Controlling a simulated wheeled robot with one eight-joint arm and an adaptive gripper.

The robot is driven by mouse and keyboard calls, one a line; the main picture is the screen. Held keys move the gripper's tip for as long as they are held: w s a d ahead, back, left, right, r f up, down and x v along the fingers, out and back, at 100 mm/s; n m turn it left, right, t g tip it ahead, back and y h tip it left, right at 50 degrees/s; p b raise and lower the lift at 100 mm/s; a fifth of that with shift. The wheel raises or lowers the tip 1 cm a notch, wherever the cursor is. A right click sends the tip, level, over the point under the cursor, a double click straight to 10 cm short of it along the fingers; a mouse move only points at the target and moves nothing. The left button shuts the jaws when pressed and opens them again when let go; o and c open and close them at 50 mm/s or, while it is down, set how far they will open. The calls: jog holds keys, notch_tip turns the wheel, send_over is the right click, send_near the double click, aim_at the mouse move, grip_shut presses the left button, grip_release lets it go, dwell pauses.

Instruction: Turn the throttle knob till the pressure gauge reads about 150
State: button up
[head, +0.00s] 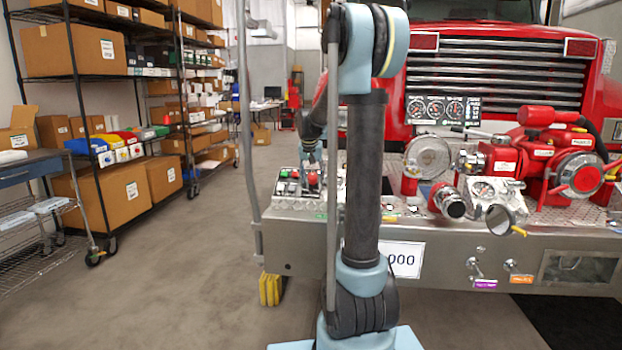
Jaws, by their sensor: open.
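A control box (299,192) with red, green and dark knobs or buttons sits at the left end of the bumper deck. I cannot tell which one is the throttle knob; a red knob (313,180) stands right below my gripper. My gripper (309,161) points down over the box, open. It is small and partly in shadow, and I cannot tell whether it touches a knob. A dark gauge panel (443,110) with three round dials stands behind the deck. The needle readings are too small to read.
A red pump (535,165) with pipes and valves fills the right of the metal bumper (440,255). A red truck grille (495,75) rises behind. Shelves with boxes (105,190) stand at the left. My arm hides part of the middle deck. The floor at left is clear.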

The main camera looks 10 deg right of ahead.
jog(key=c, duration=1.1)
jog(key=shift+m, duration=0.7)
jog(key=o, duration=1.1)
jog(key=v, duration=1.1)
jog(key=shift+r, duration=0.4)
